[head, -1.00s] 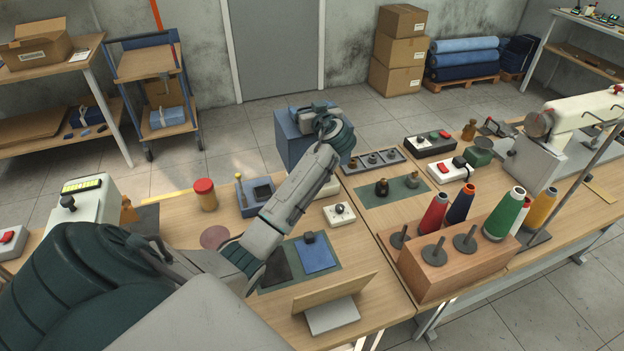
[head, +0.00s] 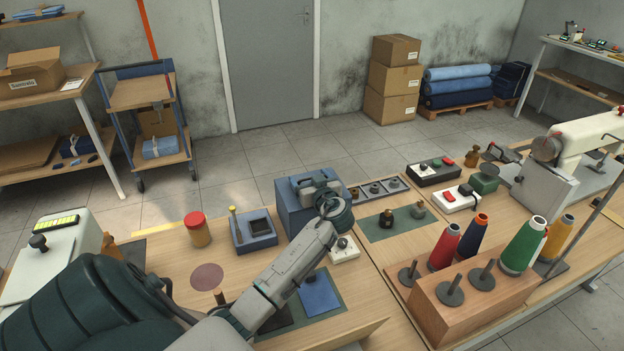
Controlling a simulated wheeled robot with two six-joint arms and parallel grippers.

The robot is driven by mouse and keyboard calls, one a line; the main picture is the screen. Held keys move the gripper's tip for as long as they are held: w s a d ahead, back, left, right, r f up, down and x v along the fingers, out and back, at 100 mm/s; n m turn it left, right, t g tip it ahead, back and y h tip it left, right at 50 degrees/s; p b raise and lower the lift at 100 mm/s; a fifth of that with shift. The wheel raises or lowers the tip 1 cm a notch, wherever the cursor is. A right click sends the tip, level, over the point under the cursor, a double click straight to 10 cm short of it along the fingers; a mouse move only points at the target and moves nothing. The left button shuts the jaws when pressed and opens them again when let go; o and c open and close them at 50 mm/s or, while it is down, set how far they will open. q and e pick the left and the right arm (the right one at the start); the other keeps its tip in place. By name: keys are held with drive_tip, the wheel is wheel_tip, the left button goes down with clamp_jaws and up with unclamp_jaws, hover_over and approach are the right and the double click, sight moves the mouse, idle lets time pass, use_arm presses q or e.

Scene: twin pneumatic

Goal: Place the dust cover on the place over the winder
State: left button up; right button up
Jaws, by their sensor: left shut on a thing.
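The dust cover (head: 293,212) is a blue-grey box with a handle on top. It is near the back edge of the bench, left of the grey tray with round wells. My left gripper (head: 322,192) is shut on its handle from above, and the wrist hides part of the cover's right side. I cannot tell whether the cover's lower edge touches the bench. I cannot make out the winder; the cover or my arm may hide it. My right gripper is not in view.
A blue-grey holder (head: 253,229) stands close left of the cover, with a red-lidded jar (head: 197,230) beyond it. A white knob box (head: 344,248) sits close in front of the cover. The grey tray (head: 391,194) is to the right. A wooden spool stand (head: 460,318) stands at front right.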

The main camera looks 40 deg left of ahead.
use_arm(q)
drive_tip(key=shift+a+f, duration=0.1)
drive_tip(key=o, duration=1.2)
drive_tip(key=shift+o, duration=0.8)
drive_tip(key=shift+s, duration=0.1)
drive_tip(key=shift+v, duration=3.9)
